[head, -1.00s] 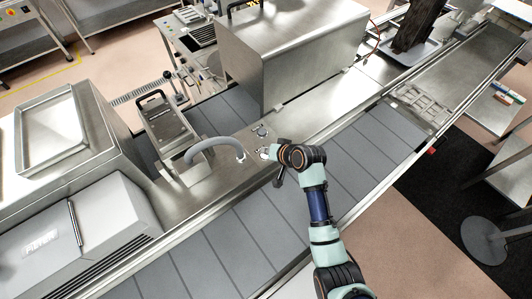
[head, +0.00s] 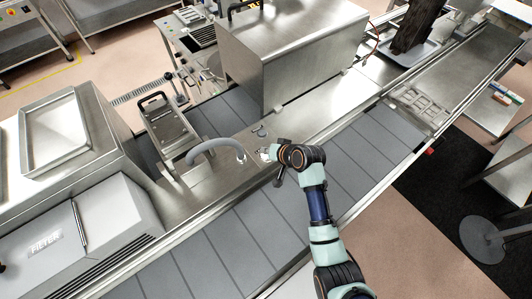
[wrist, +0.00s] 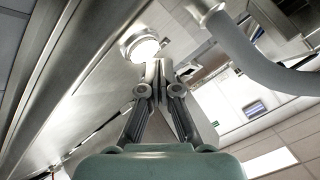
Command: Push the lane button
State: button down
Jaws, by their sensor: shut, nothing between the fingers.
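The lane button (wrist: 142,46) shows in the wrist view as a round metal ring with a bright white face on a steel panel. My gripper (wrist: 158,66) is shut and empty, with its fingertips right beside the lower right rim of the button. I cannot tell whether they touch it. In the head view my gripper (head: 266,153) is over the steel deck beside the conveyor, and the button cannot be made out clearly there.
A curved grey pipe (head: 213,146) rises from the deck just left of my gripper; it also shows in the wrist view (wrist: 250,58). A small fixture (head: 261,131) sits just beyond. A large steel housing (head: 290,55) stands behind. The grey slatted conveyor (head: 240,235) runs in front.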

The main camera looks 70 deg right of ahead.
notch_tip(320, 180, up, 6)
jog(key=p, duration=0.5)
jog(key=shift+f, duration=0.15)
jog(key=w+a+r+n+t, duration=0.1)
jog(key=w+a+r+n, duration=0.1)
jog(key=w+a+r, duration=0.3)
jog(key=w+a+r+n, duration=0.1)
jog(key=w+a+n, duration=0.15)
jog(key=a, duration=0.45)
jog(key=a+r+n+t+y, duration=0.1)
jog(key=a+r+n, duration=0.2)
jog(key=a, duration=0.7)
jog(key=a+r+n+t+y, duration=0.1)
jog(key=a+r+n, duration=0.2)
jog(key=a+r, duration=0.5)
jog(key=s+a+r+n+t+y, duration=0.1)
jog(key=a+r+n, duration=0.2)
jog(key=a, duration=1)
notch_tip(320, 180, up, 2)
jog(key=shift+r+y, duration=0.2)
jog(key=shift+y, duration=0.2)
jog(key=shift+n, duration=0.25)
